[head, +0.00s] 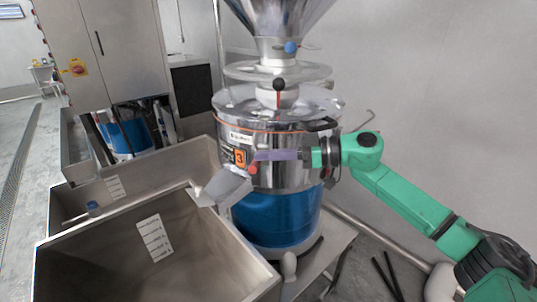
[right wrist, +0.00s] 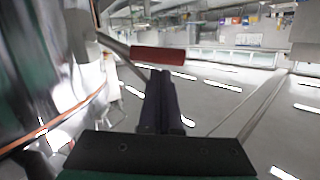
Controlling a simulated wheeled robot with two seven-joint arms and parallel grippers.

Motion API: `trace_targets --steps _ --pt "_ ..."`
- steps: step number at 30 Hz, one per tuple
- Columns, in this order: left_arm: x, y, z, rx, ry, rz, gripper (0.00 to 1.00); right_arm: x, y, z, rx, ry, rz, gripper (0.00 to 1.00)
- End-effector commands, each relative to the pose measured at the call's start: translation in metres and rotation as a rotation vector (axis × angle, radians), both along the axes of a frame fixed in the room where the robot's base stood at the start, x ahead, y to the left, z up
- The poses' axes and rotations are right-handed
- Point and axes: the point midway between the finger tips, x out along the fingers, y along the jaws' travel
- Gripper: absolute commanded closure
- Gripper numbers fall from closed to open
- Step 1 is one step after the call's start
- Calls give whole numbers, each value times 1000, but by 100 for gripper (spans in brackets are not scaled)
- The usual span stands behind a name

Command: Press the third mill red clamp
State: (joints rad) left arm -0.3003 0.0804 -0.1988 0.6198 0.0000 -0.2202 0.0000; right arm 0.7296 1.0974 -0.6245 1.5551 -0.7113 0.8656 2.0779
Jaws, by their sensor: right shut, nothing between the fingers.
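The third mill (head: 272,205), with a steel upper drum and a blue lower body, stands in the middle of the head view. An orange label with a 3 (head: 240,157) is on its front. The red clamp (head: 253,169) shows as a small red end just above the grey spout. My right gripper (head: 257,156) is shut and empty, reaching across the drum from the right, its fingertips close above the clamp. In the right wrist view the red clamp handle (right wrist: 158,55) lies crosswise just beyond the fingertips (right wrist: 160,75); I cannot tell whether they touch. My left gripper is not in view.
A large steel bin (head: 215,258) stands at the lower left, under the grey spout (head: 226,187). A steel cabinet (head: 125,55) and another blue-bodied machine (head: 128,136) are behind it. A plain wall is at the right.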

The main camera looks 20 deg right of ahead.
Motion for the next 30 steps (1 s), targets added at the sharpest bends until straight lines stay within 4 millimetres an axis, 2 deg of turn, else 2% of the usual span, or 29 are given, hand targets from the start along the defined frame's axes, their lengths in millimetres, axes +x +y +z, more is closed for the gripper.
trace_targets --steps 20,30 --pt "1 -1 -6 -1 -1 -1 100 -1 1 -10 -62 -104 2 100" --pt "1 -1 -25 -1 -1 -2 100 -5 3 -34 -174 -291 2 100"
